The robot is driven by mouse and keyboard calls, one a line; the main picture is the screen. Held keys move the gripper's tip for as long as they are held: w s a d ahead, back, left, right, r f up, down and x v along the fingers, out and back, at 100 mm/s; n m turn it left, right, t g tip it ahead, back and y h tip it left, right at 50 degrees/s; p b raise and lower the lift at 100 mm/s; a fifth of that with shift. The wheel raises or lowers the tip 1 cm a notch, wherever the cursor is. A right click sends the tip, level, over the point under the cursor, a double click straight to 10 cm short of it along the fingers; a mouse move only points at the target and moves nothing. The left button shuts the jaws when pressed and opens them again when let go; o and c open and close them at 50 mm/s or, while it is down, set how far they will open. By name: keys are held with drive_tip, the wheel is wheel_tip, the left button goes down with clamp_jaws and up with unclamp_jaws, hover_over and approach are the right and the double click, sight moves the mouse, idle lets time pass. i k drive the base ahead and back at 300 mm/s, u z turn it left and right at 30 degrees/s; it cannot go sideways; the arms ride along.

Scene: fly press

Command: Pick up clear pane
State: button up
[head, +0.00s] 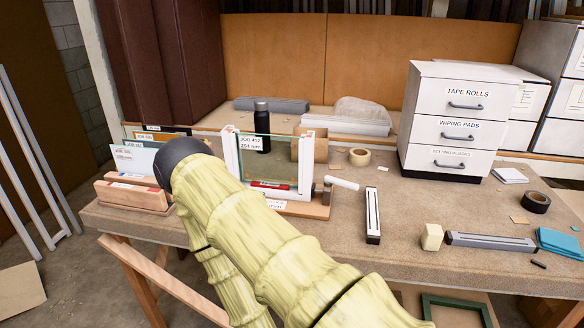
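A clear pane (280,168) with greenish edges stands upright between the white side posts of a press stand (226,152). A label on the pane reads JOB 412, 254 mm. A red strip lies along its lower part, and a dark bottle behind shows through it. More panes stand in a wooden rack (130,196) at left, including a pale bluish pane (132,158) with a label. My arm crosses in front from the lower right, its dark end joint beside the rack. It covers part of the rack and of the stand's left side. My gripper's fingers do not show.
A white drawer unit (456,122) stands at the back right. The bench top (408,210) is clear between the bar and the drawers.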

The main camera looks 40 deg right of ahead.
sight(272, 159)
drive_tip(key=z, duration=1.1)
